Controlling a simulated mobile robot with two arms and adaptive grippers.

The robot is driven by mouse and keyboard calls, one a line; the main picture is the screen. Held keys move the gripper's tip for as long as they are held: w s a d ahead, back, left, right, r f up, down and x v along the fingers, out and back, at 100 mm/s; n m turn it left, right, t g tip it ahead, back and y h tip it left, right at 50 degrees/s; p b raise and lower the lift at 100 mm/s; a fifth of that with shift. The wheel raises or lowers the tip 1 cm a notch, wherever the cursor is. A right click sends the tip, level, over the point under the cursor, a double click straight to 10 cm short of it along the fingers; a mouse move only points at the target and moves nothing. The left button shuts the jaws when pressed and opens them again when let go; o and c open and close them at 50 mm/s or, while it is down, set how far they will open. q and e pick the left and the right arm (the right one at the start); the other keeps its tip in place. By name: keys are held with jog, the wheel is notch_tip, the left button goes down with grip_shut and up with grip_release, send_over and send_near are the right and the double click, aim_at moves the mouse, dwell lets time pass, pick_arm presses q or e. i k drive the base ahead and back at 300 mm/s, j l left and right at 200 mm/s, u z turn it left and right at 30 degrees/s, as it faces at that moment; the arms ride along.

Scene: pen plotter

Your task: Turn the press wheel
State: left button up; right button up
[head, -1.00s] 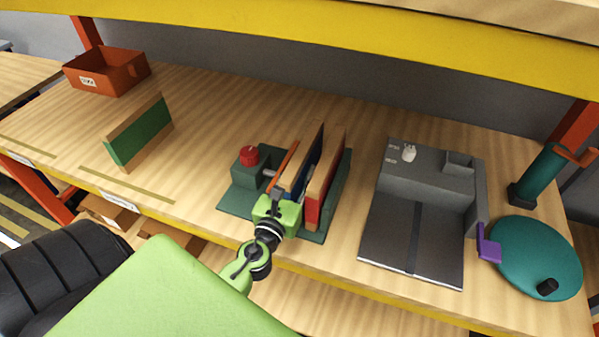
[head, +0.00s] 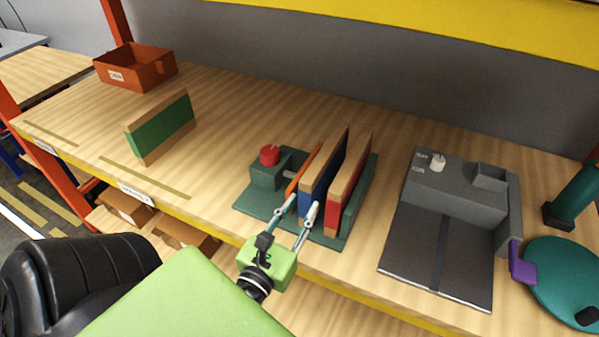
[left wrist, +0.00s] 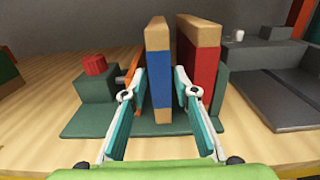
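A green press (head: 262,172) stands mid-table with a red round knob (head: 269,155) on its block. The press and knob also show at left in the left wrist view (left wrist: 94,64). An orange plate (head: 304,168) stands beside a blue-and-wood panel (head: 324,179); a red-and-wood panel (head: 350,186) stands to their right. At far right lies a teal wheel (head: 563,284) with a black handle (head: 588,316). My left gripper (head: 302,207) is open, its fingertips at the near edge of the blue panel, one to each side. Whether they touch it is unclear. My right gripper is out of view.
A grey fixture (head: 460,205) with a dark plate and purple lever (head: 521,263) stands right of the press. A green panel (head: 162,128) and an orange bin (head: 137,67) are at left. Bare table lies between the panel and press. A yellow shelf beam (head: 430,35) runs overhead.

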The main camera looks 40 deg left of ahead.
aim_at(270, 155)
jog(key=u, duration=1.45)
